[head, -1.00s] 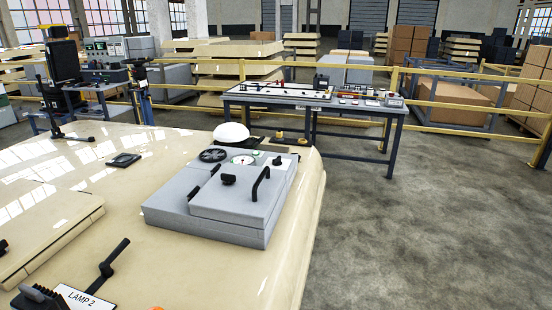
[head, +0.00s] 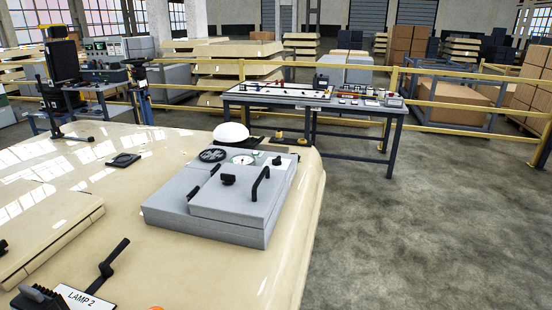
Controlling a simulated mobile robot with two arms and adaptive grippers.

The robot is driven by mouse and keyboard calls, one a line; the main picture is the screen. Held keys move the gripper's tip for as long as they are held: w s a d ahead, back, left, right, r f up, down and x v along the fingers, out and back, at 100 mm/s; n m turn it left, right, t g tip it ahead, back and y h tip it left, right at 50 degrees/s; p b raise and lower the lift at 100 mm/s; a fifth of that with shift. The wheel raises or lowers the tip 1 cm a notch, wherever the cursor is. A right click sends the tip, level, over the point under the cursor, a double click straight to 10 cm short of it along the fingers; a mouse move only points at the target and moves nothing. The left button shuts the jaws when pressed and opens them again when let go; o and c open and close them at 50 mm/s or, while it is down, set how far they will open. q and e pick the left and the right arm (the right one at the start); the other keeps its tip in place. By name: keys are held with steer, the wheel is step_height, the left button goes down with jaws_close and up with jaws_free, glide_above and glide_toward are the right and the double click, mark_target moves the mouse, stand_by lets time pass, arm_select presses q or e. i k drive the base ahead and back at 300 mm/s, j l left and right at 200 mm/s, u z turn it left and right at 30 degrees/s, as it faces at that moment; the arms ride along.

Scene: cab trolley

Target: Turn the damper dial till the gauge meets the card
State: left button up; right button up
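A grey box (head: 205,226) with a raised lid stands on the cream surface. Behind its lid is a small round white gauge (head: 243,160) with a green mark and a reddish needle, too small to read. A round black dial-like part (head: 213,155) sits left of the gauge; I cannot tell if it is the damper dial. A white card-like plate (head: 276,163) with a small black part on it lies right of the gauge; its writing is not legible. The lid carries a black knob (head: 228,180) and a black bar handle (head: 261,183). Neither gripper is in view.
A black lever (head: 113,258) and a LAMP 2 plate (head: 82,298) are at the lower left. A white dome (head: 231,132) stands behind the box. A workbench (head: 315,97) and yellow railing (head: 455,107) stand beyond. The floor (head: 430,240) at right is clear.

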mark_target(276, 161)
steer(key=i+l+u, duration=0.1)
steer(key=l+u, duration=0.15)
steer(key=u, duration=0.2)
steer(key=i+l+u, duration=0.1)
steer(key=l+u, duration=0.15)
steer(key=u, duration=0.25)
steer(key=l+u, duration=0.3)
steer(key=u, duration=0.15)
